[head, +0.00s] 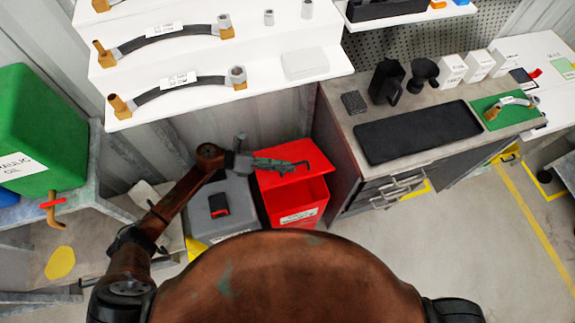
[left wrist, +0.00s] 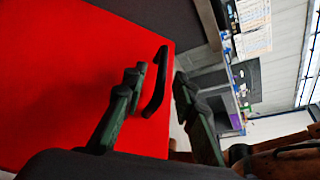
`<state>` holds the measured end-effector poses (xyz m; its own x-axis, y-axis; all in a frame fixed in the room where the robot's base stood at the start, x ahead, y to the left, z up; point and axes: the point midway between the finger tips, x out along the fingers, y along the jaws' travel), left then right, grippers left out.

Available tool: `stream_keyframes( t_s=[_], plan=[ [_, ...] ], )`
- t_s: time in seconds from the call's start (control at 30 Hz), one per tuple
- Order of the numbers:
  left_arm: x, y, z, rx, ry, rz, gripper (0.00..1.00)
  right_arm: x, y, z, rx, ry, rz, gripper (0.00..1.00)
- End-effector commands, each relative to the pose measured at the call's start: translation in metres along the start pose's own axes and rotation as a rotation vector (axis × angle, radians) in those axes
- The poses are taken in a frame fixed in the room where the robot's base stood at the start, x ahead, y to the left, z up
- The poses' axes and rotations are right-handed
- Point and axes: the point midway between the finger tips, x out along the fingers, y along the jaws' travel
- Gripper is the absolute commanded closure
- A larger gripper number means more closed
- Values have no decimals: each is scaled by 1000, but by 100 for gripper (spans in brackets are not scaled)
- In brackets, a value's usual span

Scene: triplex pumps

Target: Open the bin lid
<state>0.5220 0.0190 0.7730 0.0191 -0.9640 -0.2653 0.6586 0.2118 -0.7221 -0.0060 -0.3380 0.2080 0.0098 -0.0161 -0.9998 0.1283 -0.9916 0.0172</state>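The red bin (head: 299,214) stands on the floor left of the workbench, with a white label on its front. Its red lid (head: 289,150) is raised at a slant, and the dark red inside shows below it. My left gripper (head: 294,165) lies across the lid. In the left wrist view the lid (left wrist: 60,70) fills the left side, with a black handle (left wrist: 156,85) near its edge. The two fingers of my left gripper (left wrist: 159,73) are apart, one on each side of the handle; I cannot tell whether they touch it. My right gripper is out of view.
A grey bin (head: 227,190) stands directly left of the red one. The workbench (head: 345,125) with drawer handles (head: 398,187) is close on the right. White shelves (head: 150,110) hang above left. Open floor (head: 450,230) lies to the right.

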Motion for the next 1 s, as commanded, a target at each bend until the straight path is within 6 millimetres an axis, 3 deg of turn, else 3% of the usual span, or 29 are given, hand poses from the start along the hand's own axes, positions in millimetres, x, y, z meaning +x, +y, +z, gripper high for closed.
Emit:
stream_keyframes(
  t_s=[0.4,0.8,1.0],
  plan=[
    [10,0,0,-1,-2,2,74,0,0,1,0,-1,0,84],
    [9,0,0,-1,-3,2,100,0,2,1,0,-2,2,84],
    [9,0,0,-1,-3,2,100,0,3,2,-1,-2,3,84]
  ],
)
